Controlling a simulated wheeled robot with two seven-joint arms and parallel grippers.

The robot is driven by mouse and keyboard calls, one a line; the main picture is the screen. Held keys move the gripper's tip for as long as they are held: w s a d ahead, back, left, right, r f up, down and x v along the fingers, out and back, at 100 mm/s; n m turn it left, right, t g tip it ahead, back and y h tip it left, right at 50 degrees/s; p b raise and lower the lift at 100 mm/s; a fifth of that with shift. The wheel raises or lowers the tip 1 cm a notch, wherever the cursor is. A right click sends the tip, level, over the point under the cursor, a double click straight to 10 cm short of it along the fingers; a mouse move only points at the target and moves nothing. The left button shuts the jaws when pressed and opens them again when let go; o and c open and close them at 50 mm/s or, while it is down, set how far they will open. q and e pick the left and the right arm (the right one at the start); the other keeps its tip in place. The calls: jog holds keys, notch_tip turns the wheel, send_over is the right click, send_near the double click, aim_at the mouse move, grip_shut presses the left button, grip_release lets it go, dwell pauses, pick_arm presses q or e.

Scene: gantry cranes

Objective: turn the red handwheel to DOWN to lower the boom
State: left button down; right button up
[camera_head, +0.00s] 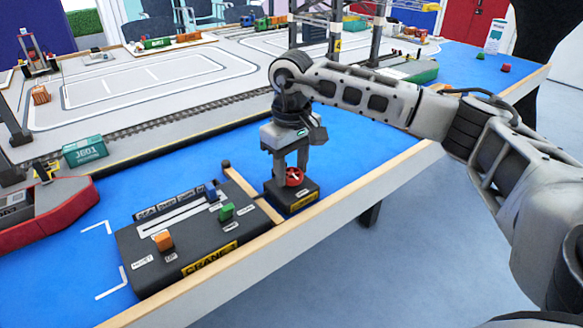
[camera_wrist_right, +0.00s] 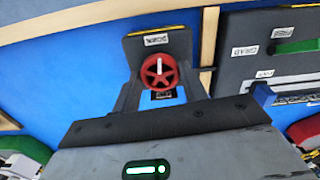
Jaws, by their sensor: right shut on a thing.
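The red handwheel (camera_head: 294,177) stands on a small black box (camera_head: 276,191) at the front edge of the blue table. It also shows in the right wrist view (camera_wrist_right: 151,75), with a white pointer mark directed toward the top of that picture, toward a white label (camera_wrist_right: 156,39) whose lettering I cannot read surely. My right gripper (camera_head: 291,167) reaches down from above and is shut on the handwheel, with one finger on either side of its rim. The right wrist view shows both fingers (camera_wrist_right: 160,82) at the wheel. My left gripper is not in view.
Left of the wheel box is the black CRANE 2 console (camera_head: 190,235) with an orange knob (camera_head: 163,240) and a green knob (camera_head: 226,212). A teal container (camera_head: 85,151) and a red boat-like hull (camera_head: 50,212) lie farther left. A gantry crane (camera_head: 345,45) stands behind my arm.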

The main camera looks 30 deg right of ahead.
aim_at(292, 173)
jog(key=shift+r+n, duration=0.1)
jog(key=shift+n, duration=0.4)
jog(key=o, duration=1)
notch_tip(292, 173, up, 16)
jog(key=p, duration=0.1)
jog(key=shift+p, duration=0.3)
